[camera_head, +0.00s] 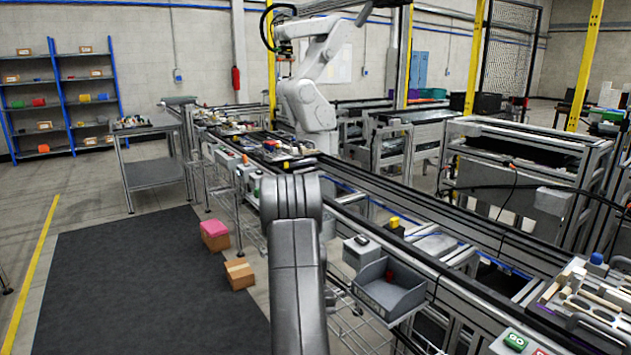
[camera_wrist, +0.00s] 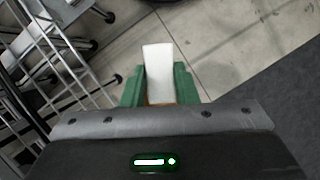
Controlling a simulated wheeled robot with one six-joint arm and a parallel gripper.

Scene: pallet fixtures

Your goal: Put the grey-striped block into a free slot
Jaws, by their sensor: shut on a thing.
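My gripper (camera_wrist: 159,78) shows in the wrist view with its two green fingers shut on a pale, nearly white block (camera_wrist: 158,62). The block sticks out beyond the fingertips, and a small orange-brown patch shows at its base. I cannot make out grey stripes on it. Below it are the floor and a wire rack, with no slot in that view. In the head view my own arm hides the gripper and block. A pallet with light parts (camera_head: 588,306) lies on the conveyor at the lower right; I cannot tell which of its slots are free.
A grey open bin (camera_head: 400,296) sits beside the conveyor (camera_head: 470,225). Another loaded pallet lies farther back by a white robot arm (camera_head: 308,95). Cardboard boxes (camera_head: 239,273) stand on the floor by a dark mat (camera_head: 140,290). A wire rack (camera_wrist: 60,75) is left of my gripper.

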